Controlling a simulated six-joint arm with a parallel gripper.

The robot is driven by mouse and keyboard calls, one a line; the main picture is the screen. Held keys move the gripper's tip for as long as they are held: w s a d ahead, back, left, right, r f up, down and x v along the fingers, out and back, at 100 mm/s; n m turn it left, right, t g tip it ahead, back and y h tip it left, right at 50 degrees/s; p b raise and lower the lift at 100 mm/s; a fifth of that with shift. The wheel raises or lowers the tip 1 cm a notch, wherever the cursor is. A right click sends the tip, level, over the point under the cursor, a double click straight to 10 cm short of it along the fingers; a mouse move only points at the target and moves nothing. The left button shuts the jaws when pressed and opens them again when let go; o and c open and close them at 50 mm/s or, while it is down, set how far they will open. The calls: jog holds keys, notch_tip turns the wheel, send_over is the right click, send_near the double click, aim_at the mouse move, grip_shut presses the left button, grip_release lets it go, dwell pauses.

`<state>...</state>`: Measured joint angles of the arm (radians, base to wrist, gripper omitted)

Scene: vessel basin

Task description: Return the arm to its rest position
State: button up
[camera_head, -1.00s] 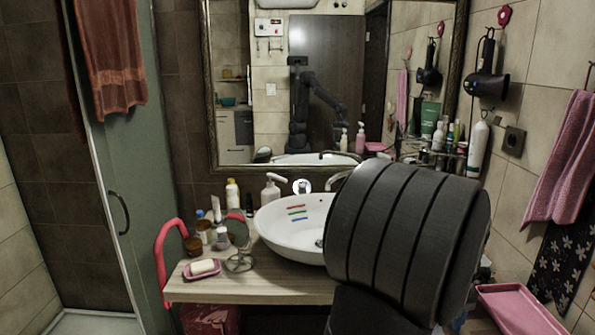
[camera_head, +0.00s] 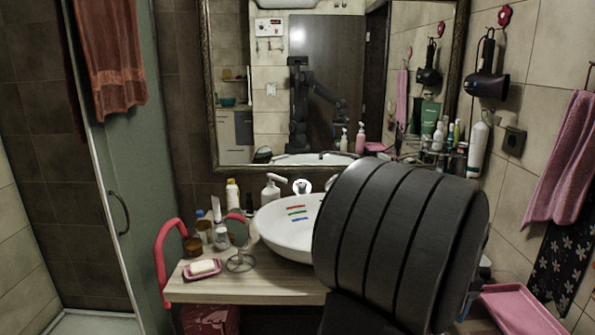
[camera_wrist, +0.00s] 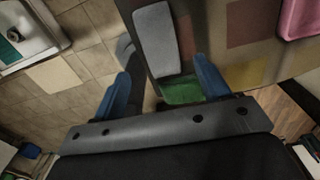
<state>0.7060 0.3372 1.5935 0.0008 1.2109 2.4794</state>
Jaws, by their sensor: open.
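My arm's dark ribbed link (camera_head: 400,235) fills the lower right of the head view, in front of the basin (camera_head: 285,240). It hides the basin's right part and most of the tap. My gripper (camera_wrist: 164,78) shows in the wrist view with its two blue fingers spread apart. Nothing is seen held between them; a grey panel and a green patch show beyond. The gripper is not seen directly in the head view. The mirror (camera_head: 255,75) reflects my dark arm, raised and bent.
Red, green and blue strips (camera_head: 298,212) lie in the basin. Soap on a pink dish (camera_head: 203,272), bottles and a round stand mirror crowd the wooden counter's left. A pink tray (camera_head: 520,312) is at lower right. A hair dryer (camera_head: 487,85) and pink towel (camera_head: 565,160) hang right.

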notch_tip(320, 180, up, 6)
notch_tip(320, 180, down, 13)
jog(key=shift+r, duration=0.2)
jog(key=shift+w+r, duration=0.1)
jog(key=shift+r, duration=0.3)
notch_tip(320, 180, up, 4)
jog(key=shift+f, duration=0.25)
jog(key=s+d+r+n, duration=0.3)
jog(key=s+n, duration=0.2)
jog(key=n, duration=0.5)
jog(key=s+d+r+n, duration=0.3)
jog(key=s+n, duration=0.3)
jog(key=n, duration=0.5)
jog(key=shift+s+d+r, duration=0.2)
jog(key=shift+s+d, duration=0.05)
jog(key=shift+d, duration=0.05)
jog(key=shift+n, duration=0.3)
